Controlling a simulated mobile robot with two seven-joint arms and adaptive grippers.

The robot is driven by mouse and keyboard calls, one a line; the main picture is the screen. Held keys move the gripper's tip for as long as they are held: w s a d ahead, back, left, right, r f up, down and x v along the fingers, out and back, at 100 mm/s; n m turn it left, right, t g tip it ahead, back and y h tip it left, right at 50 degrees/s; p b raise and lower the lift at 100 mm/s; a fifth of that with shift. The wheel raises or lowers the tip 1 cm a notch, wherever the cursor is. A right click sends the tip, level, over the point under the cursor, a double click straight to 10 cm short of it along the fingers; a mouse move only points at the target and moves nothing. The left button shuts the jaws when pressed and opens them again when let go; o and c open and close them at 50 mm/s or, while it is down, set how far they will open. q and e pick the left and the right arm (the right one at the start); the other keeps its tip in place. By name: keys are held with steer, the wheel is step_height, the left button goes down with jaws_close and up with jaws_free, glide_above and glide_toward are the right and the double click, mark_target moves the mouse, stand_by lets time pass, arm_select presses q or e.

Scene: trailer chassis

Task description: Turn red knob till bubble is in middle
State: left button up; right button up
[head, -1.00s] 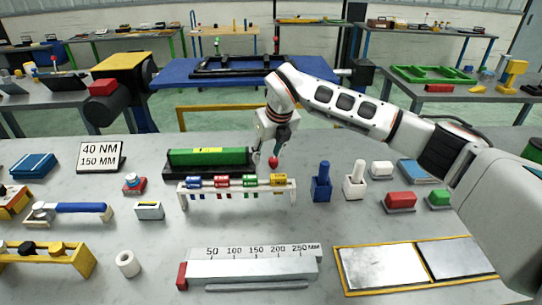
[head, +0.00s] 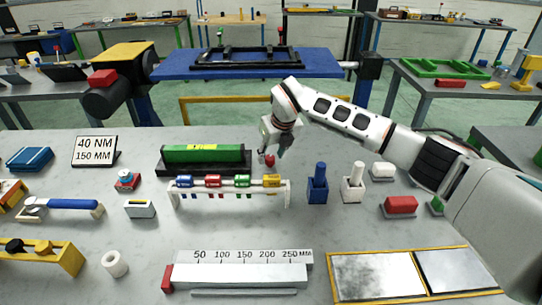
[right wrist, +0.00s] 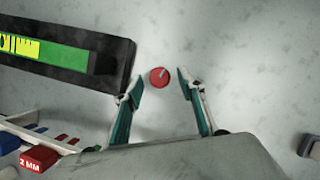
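The green level with a yellow window (head: 203,154) lies on a black base left of my right gripper. It also shows, cut off, at the left of the right wrist view (right wrist: 65,55). The bubble's place cannot be made out. The red knob (head: 269,160) is at the right end of the level. In the right wrist view, the round red knob (right wrist: 159,77) shows between the spread fingertips of my right gripper (right wrist: 158,79), with a gap on both sides. My right gripper (head: 275,150) is open and empty over the knob. My left gripper is not in view.
A white rack (head: 230,194) with several coloured tags stands just in front of the level. A blue holder (head: 317,190) and a white holder (head: 353,189) stand to the right. A sign (head: 96,151) stands at the left. Bare table lies behind the level.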

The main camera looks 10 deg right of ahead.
steer(key=shift+w+f, duration=0.25)
steer(key=shift+f, duration=0.4)
steer(key=c, duration=1.1)
steer(key=shift+o, duration=0.2)
steer(key=n+y, duration=0.1)
steer(key=n, duration=0.2)
steer(key=shift+w+d+n+y, duration=0.1)
steer(key=shift+n+y, duration=0.2)
steer(key=shift+n, duration=0.1)
steer(key=n+g, duration=0.1)
steer(key=n, duration=0.1)
steer(key=shift+n+y+b, duration=0.3)
steer(key=shift+n+y, duration=0.1)
steer(key=shift+w+n+g+y+b, duration=0.1)
steer(key=shift+n+g+y+b, duration=0.4)
steer(key=shift+n, duration=0.7)
steer(key=shift+n+g+b, duration=0.5)
steer(key=shift+n+b, duration=0.6)
steer(key=shift+n, duration=0.3)
